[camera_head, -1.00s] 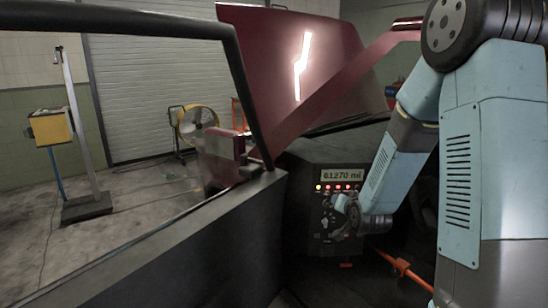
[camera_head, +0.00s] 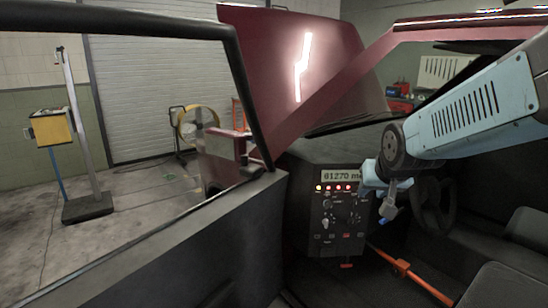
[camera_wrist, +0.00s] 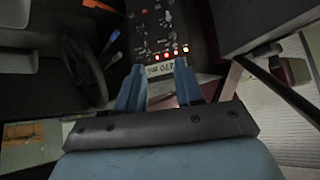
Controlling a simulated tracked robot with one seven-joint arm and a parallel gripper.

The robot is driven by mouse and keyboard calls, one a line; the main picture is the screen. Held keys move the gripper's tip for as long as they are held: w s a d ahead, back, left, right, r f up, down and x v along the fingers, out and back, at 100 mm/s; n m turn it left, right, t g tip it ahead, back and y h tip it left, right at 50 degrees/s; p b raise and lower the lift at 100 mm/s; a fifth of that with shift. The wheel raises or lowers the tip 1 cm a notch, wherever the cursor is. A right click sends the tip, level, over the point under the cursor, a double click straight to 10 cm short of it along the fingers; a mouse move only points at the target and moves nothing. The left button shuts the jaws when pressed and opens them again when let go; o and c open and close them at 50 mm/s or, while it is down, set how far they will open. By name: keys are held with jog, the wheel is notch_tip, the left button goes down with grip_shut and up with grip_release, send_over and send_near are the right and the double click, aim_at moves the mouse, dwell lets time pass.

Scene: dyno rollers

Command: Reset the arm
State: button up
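My arm reaches in from the right in the head view, through the car's door opening. My gripper (camera_head: 386,205) hangs in front of the right edge of a dark control panel (camera_head: 312,205). In the wrist view, its two blue fingers (camera_wrist: 158,85) stand apart with nothing between them. The panel (camera_wrist: 150,20) shows upside down beyond the fingers. Its display reads about 61270 mi (camera_head: 341,176), partly covered by my gripper in the head view, with a row of lit lamps below. I cannot tell the exact gap between gripper and panel.
A steering wheel (camera_head: 434,205) is right of my gripper. An orange bar (camera_head: 405,270) crosses low in the cabin. Dark seats (camera_head: 530,228) fill the right. The open door (camera_head: 180,250) and its frame are at the left. A yellow box on a stand (camera_head: 50,128) is outside.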

jog(key=s+r+n+g, duration=0.1)
jog(key=s+r, duration=0.3)
jog(key=s, duration=1.1)
jog(key=shift+s+d+g, duration=0.15)
jog(key=shift+s+g, duration=0.2)
jog(key=shift+g, duration=0.55)
jog(key=shift+s, duration=0.1)
